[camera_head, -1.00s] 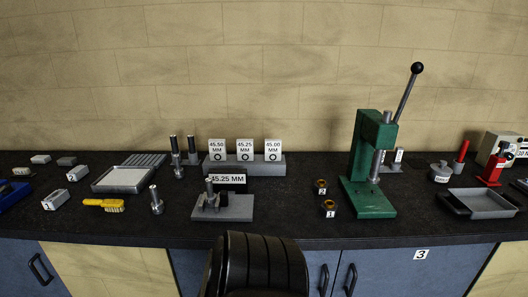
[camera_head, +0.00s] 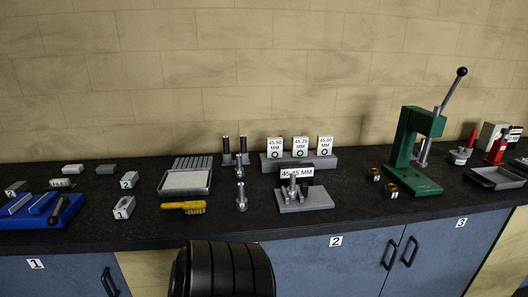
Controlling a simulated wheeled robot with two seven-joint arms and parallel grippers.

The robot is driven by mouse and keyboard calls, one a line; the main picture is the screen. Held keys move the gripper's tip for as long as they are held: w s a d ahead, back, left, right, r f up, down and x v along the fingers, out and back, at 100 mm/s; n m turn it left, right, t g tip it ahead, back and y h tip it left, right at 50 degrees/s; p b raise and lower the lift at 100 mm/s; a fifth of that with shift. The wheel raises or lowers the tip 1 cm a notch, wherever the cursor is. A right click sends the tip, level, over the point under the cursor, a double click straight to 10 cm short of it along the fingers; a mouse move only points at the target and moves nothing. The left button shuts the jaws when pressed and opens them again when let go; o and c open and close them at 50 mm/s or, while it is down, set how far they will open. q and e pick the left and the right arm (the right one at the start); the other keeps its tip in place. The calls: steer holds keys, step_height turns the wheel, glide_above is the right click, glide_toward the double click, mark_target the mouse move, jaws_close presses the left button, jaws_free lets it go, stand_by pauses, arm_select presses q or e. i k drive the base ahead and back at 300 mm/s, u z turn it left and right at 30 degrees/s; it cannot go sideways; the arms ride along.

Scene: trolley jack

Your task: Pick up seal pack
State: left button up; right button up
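Three white cards stand in a row on a grey rack (camera_head: 268,164) at the back of the bench. Each carries a black ring and a size label: 45.50 MM (camera_head: 275,147), 45.25 MM (camera_head: 301,146) and 45.00 MM (camera_head: 325,145). They look like seal packs, but I cannot confirm this. A grey fixture (camera_head: 315,198) in front of the rack has a plate reading 45.25 MM (camera_head: 306,173). Neither of my grippers shows in the head view.
A green lever press (camera_head: 409,160) stands right of the rack, with two brass-coloured rings (camera_head: 391,191) beside it. A shallow tray (camera_head: 187,181), a yellow brush (camera_head: 184,206) and a blue holder (camera_head: 45,212) are to the left. The dark bench top (camera_head: 150,228) has free room along its front.

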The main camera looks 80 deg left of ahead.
mark_target(299, 144)
steer(key=k, duration=0.6)
steer(key=u, duration=2.2)
